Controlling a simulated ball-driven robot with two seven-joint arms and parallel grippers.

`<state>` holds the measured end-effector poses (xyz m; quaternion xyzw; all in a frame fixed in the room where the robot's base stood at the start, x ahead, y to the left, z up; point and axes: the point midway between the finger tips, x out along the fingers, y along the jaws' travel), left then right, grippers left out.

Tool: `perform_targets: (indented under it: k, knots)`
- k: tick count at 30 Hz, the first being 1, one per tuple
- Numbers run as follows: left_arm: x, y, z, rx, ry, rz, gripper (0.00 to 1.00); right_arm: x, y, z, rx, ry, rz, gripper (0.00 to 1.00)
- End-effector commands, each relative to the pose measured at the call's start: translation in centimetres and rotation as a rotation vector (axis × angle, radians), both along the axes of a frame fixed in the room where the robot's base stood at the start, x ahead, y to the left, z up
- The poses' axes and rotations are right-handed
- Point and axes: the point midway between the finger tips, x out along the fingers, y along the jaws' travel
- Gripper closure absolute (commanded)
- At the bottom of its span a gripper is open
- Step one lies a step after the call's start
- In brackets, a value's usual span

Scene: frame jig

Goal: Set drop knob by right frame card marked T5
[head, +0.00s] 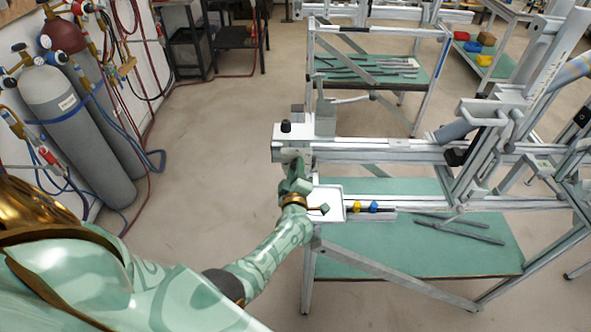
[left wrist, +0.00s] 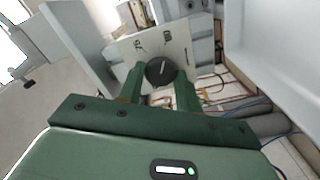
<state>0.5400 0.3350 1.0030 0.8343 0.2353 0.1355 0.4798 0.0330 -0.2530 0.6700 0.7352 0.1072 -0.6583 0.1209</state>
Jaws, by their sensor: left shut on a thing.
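My left gripper (head: 294,182) is at the left end of the frame jig (head: 365,150), just below the rail's end face. In the left wrist view the fingers of my left gripper (left wrist: 160,90) are shut on a round dark knob (left wrist: 160,71) with a pale pointer line. The knob sits in front of a pale plate (left wrist: 185,45) with dark marks around it; the marks are too small to read surely. In the head view the gripper hides this knob. I cannot make out a card marked T5. My right gripper is not in view.
A black knob (head: 286,126) stands on the rail. Gas cylinders (head: 75,125) stand left; open floor lies between.

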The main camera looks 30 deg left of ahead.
Motion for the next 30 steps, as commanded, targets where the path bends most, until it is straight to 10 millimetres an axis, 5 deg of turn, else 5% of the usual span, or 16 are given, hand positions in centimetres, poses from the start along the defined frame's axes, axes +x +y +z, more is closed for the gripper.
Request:
perform_targets:
  k: [14, 15, 16, 30]
  knots:
    - [-0.09, -0.13, -0.23, 0.01, 0.011, -0.002, 0.89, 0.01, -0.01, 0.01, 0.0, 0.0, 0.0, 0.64]
    - [-0.09, -0.12, -0.22, 0.01, 0.011, -0.002, 0.55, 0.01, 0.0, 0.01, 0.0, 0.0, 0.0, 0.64]
    - [-0.09, -0.11, -0.21, 0.009, 0.011, -0.002, 0.47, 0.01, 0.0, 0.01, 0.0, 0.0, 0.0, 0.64]
    - [-0.12, -0.19, -0.06, 0.008, 0.007, -0.001, 0.44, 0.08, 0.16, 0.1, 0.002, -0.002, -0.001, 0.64]
